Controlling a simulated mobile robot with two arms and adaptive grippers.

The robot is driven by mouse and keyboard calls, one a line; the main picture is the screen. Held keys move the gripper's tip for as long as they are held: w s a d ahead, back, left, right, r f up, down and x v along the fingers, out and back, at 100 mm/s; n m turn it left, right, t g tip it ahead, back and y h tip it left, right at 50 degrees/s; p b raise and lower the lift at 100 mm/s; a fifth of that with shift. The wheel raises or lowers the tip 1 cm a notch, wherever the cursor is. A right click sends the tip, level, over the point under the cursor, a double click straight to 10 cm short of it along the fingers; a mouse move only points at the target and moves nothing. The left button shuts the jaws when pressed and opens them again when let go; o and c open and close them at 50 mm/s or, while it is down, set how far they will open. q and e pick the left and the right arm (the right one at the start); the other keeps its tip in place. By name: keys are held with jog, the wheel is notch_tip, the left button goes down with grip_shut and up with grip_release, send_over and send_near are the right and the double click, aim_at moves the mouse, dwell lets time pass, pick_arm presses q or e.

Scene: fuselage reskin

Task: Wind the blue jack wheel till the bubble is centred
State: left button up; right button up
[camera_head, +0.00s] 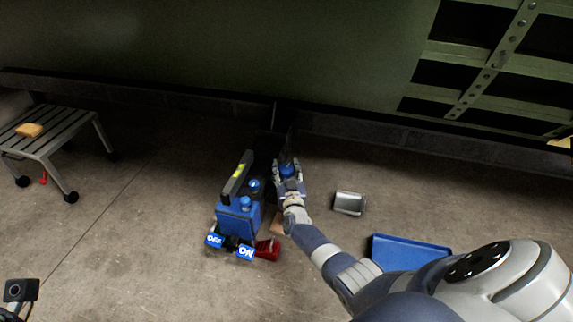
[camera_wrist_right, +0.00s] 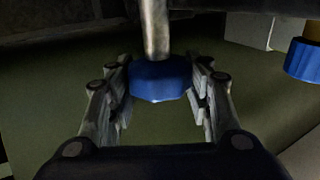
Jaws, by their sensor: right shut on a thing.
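The blue jack wheel (camera_head: 288,170) is in the middle of the head view, at the foot of the dark post. My right gripper (camera_head: 289,180) is shut on it. In the right wrist view the wheel (camera_wrist_right: 160,82) sits between the two fingers, with a grey rod rising from it. A yellow-green vial (camera_head: 239,171) shows on the dark bar above the blue box, left of the gripper. Its bubble is too small to make out.
The blue box (camera_head: 238,222) with OFF and ON labels stands close left of my right gripper, a red part (camera_head: 267,249) beside it. A grey case (camera_head: 349,202) and blue tray (camera_head: 410,247) lie right. A slatted bench (camera_head: 45,135) stands far left. Floor between is clear.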

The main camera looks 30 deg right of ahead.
aim_at(286, 175)
jog(key=shift+m+g+h, duration=0.6)
jog(key=shift+m+h, duration=0.2)
jog(key=shift+h, duration=0.6)
jog(key=shift+w+r+m+g, duration=0.1)
jog(key=shift+r+m+g, duration=0.05)
jog(key=shift+m+g, duration=0.15)
jog(key=o, duration=1.1)
jog(key=shift+s+a+f, duration=0.15)
jog(key=shift+s+f, duration=0.05)
jog(key=shift+s+a, duration=0.45)
jog(key=shift+s, duration=0.05)
jog(key=shift+v, duration=2.85)
